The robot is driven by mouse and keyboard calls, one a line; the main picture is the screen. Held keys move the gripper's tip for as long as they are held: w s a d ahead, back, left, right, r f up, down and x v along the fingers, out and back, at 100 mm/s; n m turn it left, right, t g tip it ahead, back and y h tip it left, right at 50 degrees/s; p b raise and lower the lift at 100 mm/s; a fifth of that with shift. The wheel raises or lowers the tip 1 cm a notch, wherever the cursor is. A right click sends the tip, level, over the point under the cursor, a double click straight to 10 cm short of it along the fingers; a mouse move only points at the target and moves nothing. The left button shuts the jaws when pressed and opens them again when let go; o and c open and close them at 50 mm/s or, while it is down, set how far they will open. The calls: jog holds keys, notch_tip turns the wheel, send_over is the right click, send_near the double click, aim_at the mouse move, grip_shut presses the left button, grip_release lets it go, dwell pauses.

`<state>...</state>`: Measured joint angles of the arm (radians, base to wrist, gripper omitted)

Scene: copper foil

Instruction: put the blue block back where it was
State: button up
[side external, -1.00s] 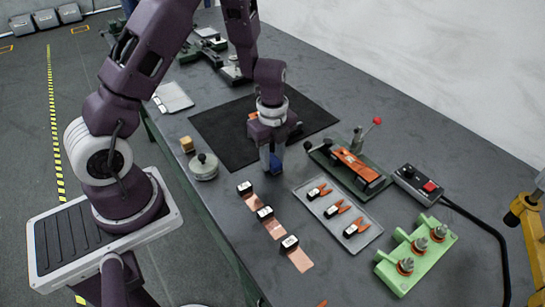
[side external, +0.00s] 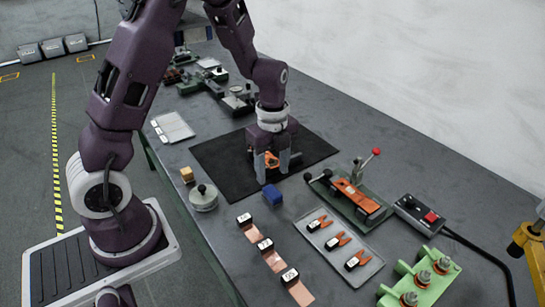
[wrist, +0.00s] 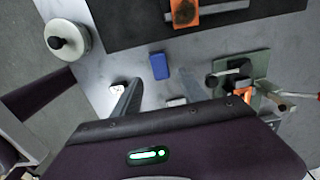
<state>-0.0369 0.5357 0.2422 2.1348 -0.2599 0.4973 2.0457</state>
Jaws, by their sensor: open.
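The blue block (side external: 272,195) sits on the grey table just in front of the black mat's near edge. In the wrist view the blue block (wrist: 159,66) lies beyond my gripper's fingers, clear of both. My gripper (side external: 276,170) is open and empty, raised above the mat's near side in the side view. An orange piece (wrist: 184,12) lies on the black mat (side external: 215,155) and shows partly behind my fingers in the side view.
A round lidded tin (side external: 204,197) and a small wooden block (side external: 187,174) stand left of the blue block. A green fixture with a red-knobbed lever (side external: 355,195), a grey tray (side external: 340,247) and black blocks on copper strips (side external: 265,246) lie to the right and in front.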

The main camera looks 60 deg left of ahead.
notch_tip(320, 180, up, 6)
notch_tip(320, 180, up, 8)
jog(key=n+t, duration=0.2)
jog(key=n, duration=0.3)
send_over(273, 192)
jog(key=s+d, duration=0.3)
jog(key=s, duration=0.1)
jog(key=s+d+r+n+t, duration=0.1)
jog(key=s+d+r+n, duration=0.1)
jog(key=s+n, duration=0.4)
jog(key=s+d+r+n+t, duration=0.2)
jog(key=s+r+n, duration=0.2)
jog(key=s+n, duration=0.3)
jog(key=shift+s+t, duration=0.3)
jog(key=shift+s, duration=0.95)
jog(key=shift+d, duration=0.1)
